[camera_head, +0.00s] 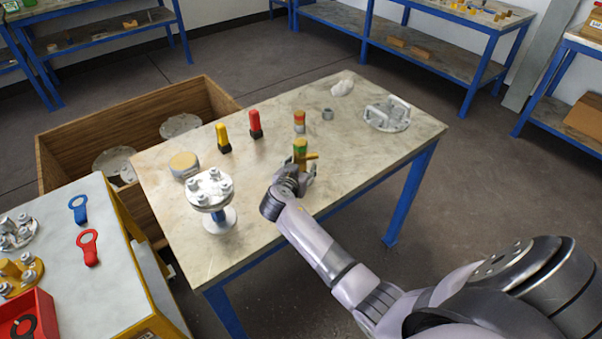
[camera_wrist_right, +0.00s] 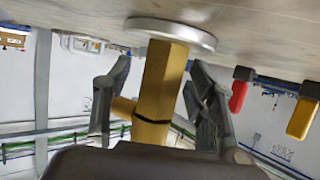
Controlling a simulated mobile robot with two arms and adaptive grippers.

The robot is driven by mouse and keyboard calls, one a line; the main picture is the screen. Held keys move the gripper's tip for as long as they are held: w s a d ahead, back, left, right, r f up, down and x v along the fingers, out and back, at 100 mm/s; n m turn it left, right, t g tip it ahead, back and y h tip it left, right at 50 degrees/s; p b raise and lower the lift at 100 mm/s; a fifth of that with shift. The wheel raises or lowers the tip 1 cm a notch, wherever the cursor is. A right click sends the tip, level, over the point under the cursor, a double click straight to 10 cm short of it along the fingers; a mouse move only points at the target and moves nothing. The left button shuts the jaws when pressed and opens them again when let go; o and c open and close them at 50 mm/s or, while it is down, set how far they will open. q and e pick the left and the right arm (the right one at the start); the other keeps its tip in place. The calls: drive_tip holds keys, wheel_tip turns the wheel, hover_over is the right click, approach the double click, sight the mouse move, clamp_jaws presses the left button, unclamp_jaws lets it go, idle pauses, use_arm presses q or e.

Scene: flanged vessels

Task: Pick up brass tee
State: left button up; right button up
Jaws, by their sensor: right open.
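The brass tee (camera_head: 300,147) stands upright on the worktable, with a green band near its top and a side branch pointing right. In the right wrist view, which looks upside down, the brass tee (camera_wrist_right: 163,80) rises from a round grey disc (camera_wrist_right: 170,33) at the tabletop. My right gripper (camera_head: 300,174) is at the tee's near side. In the wrist view my right gripper (camera_wrist_right: 155,95) is open, one finger on each side of the tee, with gaps visible. The side branch points toward the left finger; whether they touch is unclear. My left gripper is not in view.
On the worktable (camera_head: 225,258) stand a flanged vessel (camera_head: 211,190), a yellow-topped piece (camera_head: 223,138), a red-topped piece (camera_head: 255,124), a banded cylinder (camera_head: 299,122) and a flange with handles (camera_head: 387,114). A wooden crate (camera_head: 75,125) is behind left. The table's right front is clear.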

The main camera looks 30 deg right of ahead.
drive_tip(key=shift+r, duration=0.1)
clamp_jaws()
idle(0.5)
idle(0.3)
drive_tip(key=shift+w+r, duration=0.1)
